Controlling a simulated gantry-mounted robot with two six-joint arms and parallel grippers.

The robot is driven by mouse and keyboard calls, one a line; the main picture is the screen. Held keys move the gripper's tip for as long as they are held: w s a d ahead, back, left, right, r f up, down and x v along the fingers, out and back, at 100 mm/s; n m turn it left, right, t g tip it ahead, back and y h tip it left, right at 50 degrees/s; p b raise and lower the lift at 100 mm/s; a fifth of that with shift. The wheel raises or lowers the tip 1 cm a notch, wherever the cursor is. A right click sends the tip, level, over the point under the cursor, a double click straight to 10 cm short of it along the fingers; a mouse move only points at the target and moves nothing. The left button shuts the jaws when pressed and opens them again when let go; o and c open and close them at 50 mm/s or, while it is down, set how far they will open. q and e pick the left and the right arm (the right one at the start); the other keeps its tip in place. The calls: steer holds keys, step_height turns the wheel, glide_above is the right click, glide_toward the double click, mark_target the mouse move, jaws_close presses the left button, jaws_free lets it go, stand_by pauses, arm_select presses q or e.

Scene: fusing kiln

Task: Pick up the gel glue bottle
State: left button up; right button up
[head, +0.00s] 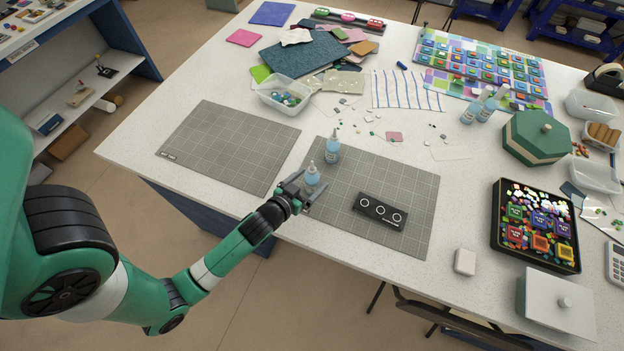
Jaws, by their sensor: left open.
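Two small pale-blue bottles with pointed nozzles stand upright near the left edge of the right grey cutting mat (405,183). The nearer bottle (312,174) is at my left gripper (309,188); the other bottle (332,150) stands just behind it, a little to the right. My left gripper is open, with its fingers on either side of the nearer bottle's lower part, which they partly hide. I cannot tell whether they touch it. The labels are too small to read, so I cannot tell which bottle is the gel glue. My right gripper is not in view.
A black panel with three white rings (380,210) lies on the right mat. The left cutting mat (230,145) is bare. A clear tub of glass pieces (284,94) stands behind it. More pale-blue bottles (480,108) stand further right, beside a green octagonal box (537,137).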

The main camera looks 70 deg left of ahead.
mark_target(317, 173)
arm_select(q)
steer(key=x, duration=0.5)
steer(key=shift+s+a+b, duration=0.1)
steer(key=shift+a+b, duration=0.1)
steer(key=shift+b, duration=0.1)
jaws_close()
